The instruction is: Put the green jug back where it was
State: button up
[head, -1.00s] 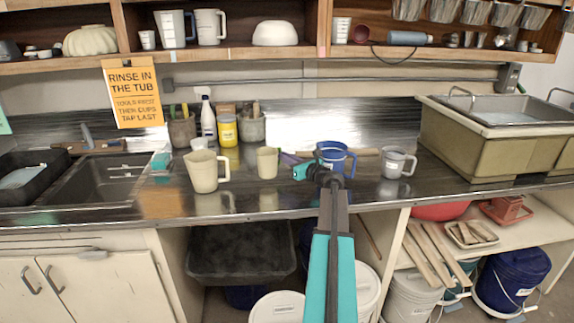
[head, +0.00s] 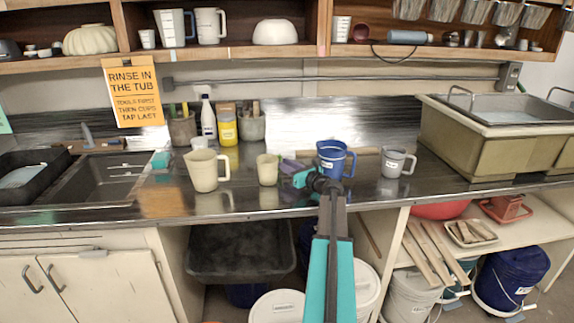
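I see no clearly green jug. A pale cream jug (head: 203,171) with a handle on its right stands upright on the steel counter (head: 160,208). A smaller cream cup (head: 267,170) stands to its right. A blue jug (head: 332,155) stands behind my arm, its lower part partly covered. A pale grey jug (head: 392,163) stands further right. My gripper (head: 288,171), with teal parts, is low over the counter just right of the small cream cup. It is too small and foreshortened to tell its opening or whether it touches the cup.
A sink (head: 95,178) lies at the left and a large tub (head: 455,145) stands at the right. A white bottle (head: 208,122), a yellow jar (head: 228,131) and tool pots stand at the back. The shelf (head: 230,54) above holds jugs and bowls. The front counter strip is mostly clear.

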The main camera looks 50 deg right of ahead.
jog(key=shift+r, duration=0.2)
dwell(0.3)
jog(key=shift+s+f, duration=0.1)
jog(key=shift+s, duration=0.2)
jog(key=s+b, duration=0.1)
jog(key=s, duration=0.2)
jog(key=s+a, duration=0.1)
jog(key=s, duration=0.3)
jog(key=s+b, duration=0.1)
jog(key=s, duration=0.3)
jog(key=shift+s+a+b, duration=0.15)
jog(key=shift+s+b, duration=0.05)
jog(key=shift+b, duration=0.1)
